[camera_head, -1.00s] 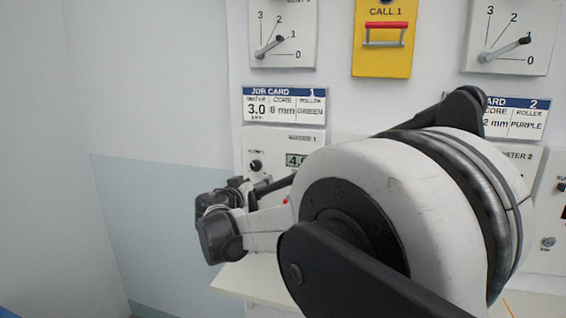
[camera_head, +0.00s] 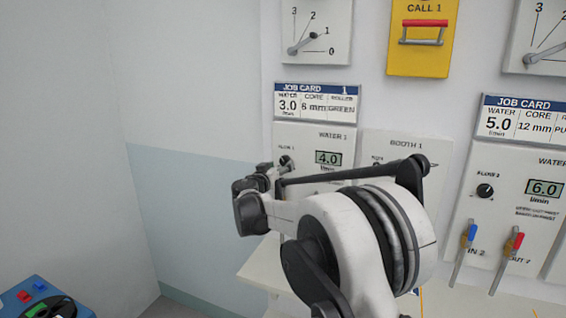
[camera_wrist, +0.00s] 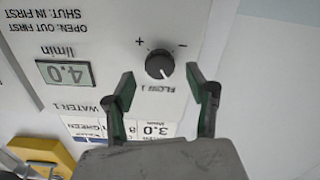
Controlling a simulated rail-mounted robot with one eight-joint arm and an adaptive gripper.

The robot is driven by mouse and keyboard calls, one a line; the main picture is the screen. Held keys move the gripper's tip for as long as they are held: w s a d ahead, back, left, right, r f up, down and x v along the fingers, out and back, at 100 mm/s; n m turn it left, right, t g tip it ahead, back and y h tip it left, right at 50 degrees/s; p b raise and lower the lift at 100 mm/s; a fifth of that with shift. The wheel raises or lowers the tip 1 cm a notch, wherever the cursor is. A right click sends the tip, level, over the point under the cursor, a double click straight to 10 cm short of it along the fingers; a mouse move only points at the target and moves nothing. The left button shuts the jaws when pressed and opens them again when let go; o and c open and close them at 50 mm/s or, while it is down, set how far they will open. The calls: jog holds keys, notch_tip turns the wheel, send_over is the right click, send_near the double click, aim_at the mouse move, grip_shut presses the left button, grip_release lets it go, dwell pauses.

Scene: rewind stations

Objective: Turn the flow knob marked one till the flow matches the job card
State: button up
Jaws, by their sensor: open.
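The flow knob one (camera_head: 286,162) is a small black round knob on the white Water 1 panel (camera_head: 310,139). In the wrist view, which is upside down, the knob (camera_wrist: 159,65) sits between and beyond my open fingertips. My gripper (camera_wrist: 166,88) is open and empty in front of the panel; whether it touches the knob is not clear. The display (camera_head: 328,158) reads 4.0 l/min, and it also reads 4.0 in the wrist view (camera_wrist: 65,74). Job card 1 (camera_head: 315,103) above the panel gives water 3.0, core 8 mm or similar, roller green.
The Booth 1 panel (camera_head: 405,146) is right of Water 1, partly behind my arm. Further right is flow knob 2 (camera_head: 485,191) with a 6.0 display (camera_head: 544,188) and blue and red levers. A pale shelf (camera_head: 258,268) juts out below.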

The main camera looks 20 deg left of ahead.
aim_at(284, 163)
jog(key=shift+w, duration=1.5)
jog(key=c, duration=1.2)
jog(key=shift+o, duration=0.2)
jog(key=n+b, duration=0.2)
jog(key=shift+f+b, duration=0.2)
jog(key=shift+b, duration=0.1)
jog(key=shift+r+n+b, duration=0.2)
jog(key=shift+n+b, duration=0.5)
jog(key=shift+n, duration=0.8)
jog(key=o, duration=1.2)
jog(key=shift+c, duration=0.2)
